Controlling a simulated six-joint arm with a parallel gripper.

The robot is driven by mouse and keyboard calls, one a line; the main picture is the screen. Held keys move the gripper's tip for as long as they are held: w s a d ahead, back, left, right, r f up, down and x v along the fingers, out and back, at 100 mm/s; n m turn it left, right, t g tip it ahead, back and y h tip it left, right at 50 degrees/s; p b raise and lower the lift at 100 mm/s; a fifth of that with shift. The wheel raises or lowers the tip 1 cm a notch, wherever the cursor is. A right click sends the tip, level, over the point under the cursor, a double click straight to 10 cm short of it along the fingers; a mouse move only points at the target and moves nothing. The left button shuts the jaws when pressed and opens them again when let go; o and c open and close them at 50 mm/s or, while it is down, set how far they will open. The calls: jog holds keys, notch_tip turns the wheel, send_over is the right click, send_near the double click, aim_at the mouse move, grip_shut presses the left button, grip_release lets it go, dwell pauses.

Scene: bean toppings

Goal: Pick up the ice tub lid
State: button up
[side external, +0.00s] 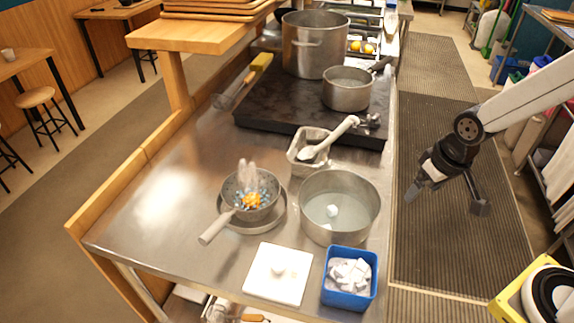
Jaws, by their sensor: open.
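The ice tub lid (262,287) is a white square plate with a round knob in its middle. It lies flat near the front edge of the steel counter. The blue ice tub (349,301) stands open just right of it, filled with white ice cubes. My gripper (445,200) is open and empty. It hangs right of the counter, over the dark floor mat, well apart from the lid and to its upper right in the picture.
A wide steel pot (363,222) holding liquid stands behind the tub. A handled pan (235,214) with colourful contents sits left of it. A small metal container (299,164) with a white-handled scoop stands behind. Bare counter (160,220) lies to the left.

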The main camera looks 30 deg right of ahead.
jog(key=w+a+m, duration=0.1)
jog(key=a, duration=0.1)
jog(key=w+a+m, duration=0.1)
jog(key=w+a, duration=0.1)
jog(key=w+a+m+g, duration=0.1)
jog(key=a, duration=0.1)
jog(key=shift+w+a+f, duration=0.35)
jog(key=shift+a+f, duration=0.05)
jog(key=w+a+f+m, duration=0.1)
jog(key=w+a+m, duration=0.2)
jog(key=a, duration=0.4)
jog(key=m+g+y, duration=0.1)
jog(key=m+g, duration=0.1)
jog(key=m, duration=0.3)
send_over(279, 263)
jog(key=f, duration=0.4)
jog(key=shift+w+d+f, duration=0.15)
jog(key=shift+d+f, duration=0.05)
jog(key=shift+d, duration=0.1)
jog(key=shift+a+f, duration=0.1)
jog(key=shift+f, duration=1.2)
jog(key=shift+a+f, duration=0.15)
jog(key=shift+f, duration=1.15)
jog(key=shift+a+f, duration=0.1)
jog(key=shift+f, duration=1.15)
grip_shut()
